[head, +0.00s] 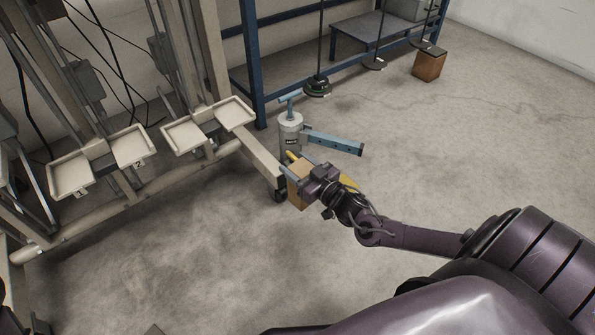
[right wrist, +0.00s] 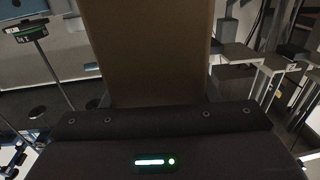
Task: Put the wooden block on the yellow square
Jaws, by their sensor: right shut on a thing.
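My right gripper (head: 304,177) is shut on a wooden block (head: 298,194), a tan box held beside the grey cylinder of a jack-like device. The block also fills the upper middle of the right wrist view (right wrist: 150,50), above the dark gripper body. A yellow patch (head: 350,183) shows just behind my right wrist, and a smaller yellow bit shows by the block's top. My gripper and arm hide most of what is there, so I cannot tell whether these are the yellow square. The block's height above the floor is unclear. My left gripper is not in view.
The grey device (head: 291,132) has a blue handle and a blue arm (head: 333,143) reaching right. A beige frame with trays (head: 183,136) stands left. A blue rack (head: 252,70) stands behind. Another brown block (head: 429,66) sits on the floor far right. The middle floor is clear.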

